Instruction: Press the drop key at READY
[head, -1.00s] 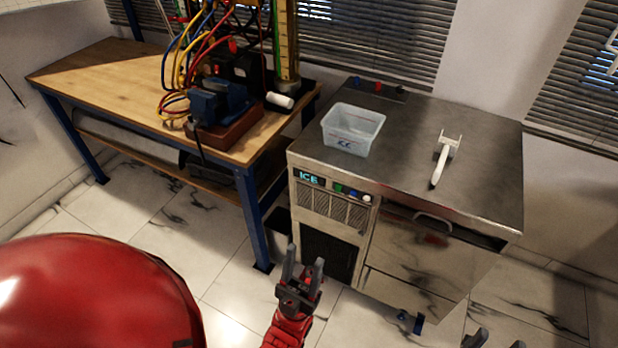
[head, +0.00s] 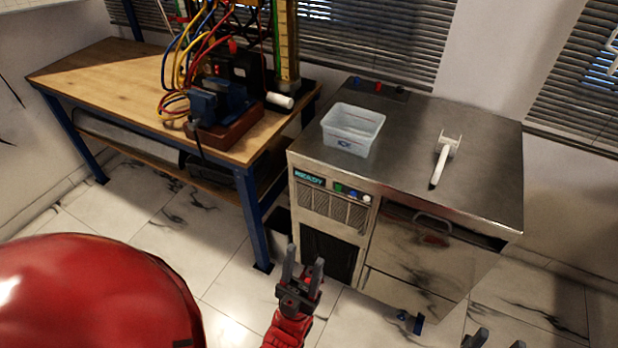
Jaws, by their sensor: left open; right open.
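The steel machine (head: 450,195) has a small display (head: 309,178) on its front, which reads READY in cyan. To the right of the display is a row of small keys: green (head: 338,187), blue (head: 352,192) and white (head: 367,198). I cannot tell from their markings which is the drop key. My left gripper (head: 304,262) is open and empty, below the keys in the picture and apart from the machine. My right gripper (head: 498,340) is open at the bottom edge, with only its fingertips showing.
A clear plastic bin (head: 352,130) and a white scoop (head: 444,160) sit on the machine's top. A handled drawer (head: 432,250) is below. A wooden bench (head: 90,75) at left carries a blue vise (head: 218,103) and hoses. Marble floor lies open in front.

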